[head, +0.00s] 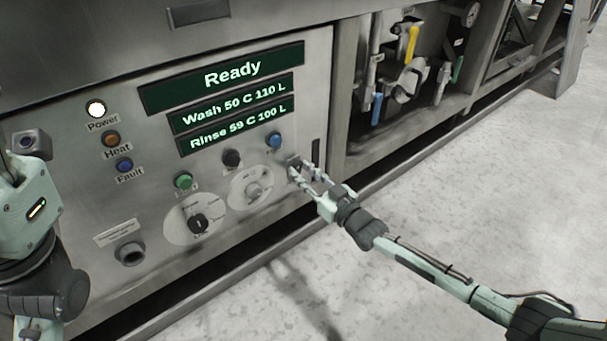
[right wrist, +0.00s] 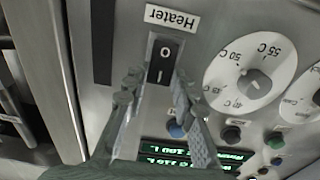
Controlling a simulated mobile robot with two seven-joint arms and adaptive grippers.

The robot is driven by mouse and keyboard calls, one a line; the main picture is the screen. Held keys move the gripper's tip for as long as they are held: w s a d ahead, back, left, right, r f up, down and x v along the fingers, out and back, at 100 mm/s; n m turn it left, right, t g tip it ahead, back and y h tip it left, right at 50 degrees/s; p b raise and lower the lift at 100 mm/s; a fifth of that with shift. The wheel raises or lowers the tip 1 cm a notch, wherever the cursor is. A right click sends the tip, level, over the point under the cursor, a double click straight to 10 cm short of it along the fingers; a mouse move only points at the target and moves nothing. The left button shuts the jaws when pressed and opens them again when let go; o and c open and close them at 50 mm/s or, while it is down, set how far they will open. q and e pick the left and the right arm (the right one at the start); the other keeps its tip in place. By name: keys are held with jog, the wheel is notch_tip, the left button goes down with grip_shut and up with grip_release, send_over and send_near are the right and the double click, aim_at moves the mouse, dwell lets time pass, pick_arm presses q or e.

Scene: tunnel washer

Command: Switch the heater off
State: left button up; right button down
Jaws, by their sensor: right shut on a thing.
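The heater switch (right wrist: 164,62) is a black rocker marked 0 and I under an upside-down "Heater" label (right wrist: 172,17) in the right wrist view. My right gripper (right wrist: 157,88) is at the switch, with one finger on each side of its I end, shut on it. In the head view my right gripper (head: 297,167) reaches the right part of the panel and hides most of the switch. The Heat lamp (head: 111,139) is dull orange, much dimmer than the white Power lamp (head: 96,109). Only part of my left arm shows at the left edge; its fingers are not seen.
Temperature dial (head: 253,189), selector knob (head: 198,222), blue button (head: 274,141), black button (head: 231,158) and green button (head: 183,181) lie left of my right gripper. The display (head: 220,76) reads Ready. Valves with coloured handles (head: 411,42) stand right. The floor in front is clear.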

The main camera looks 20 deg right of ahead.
jog(key=c, duration=1.2)
grip_release()
jog(key=v, duration=1.2)
jog(key=shift+f, duration=0.1)
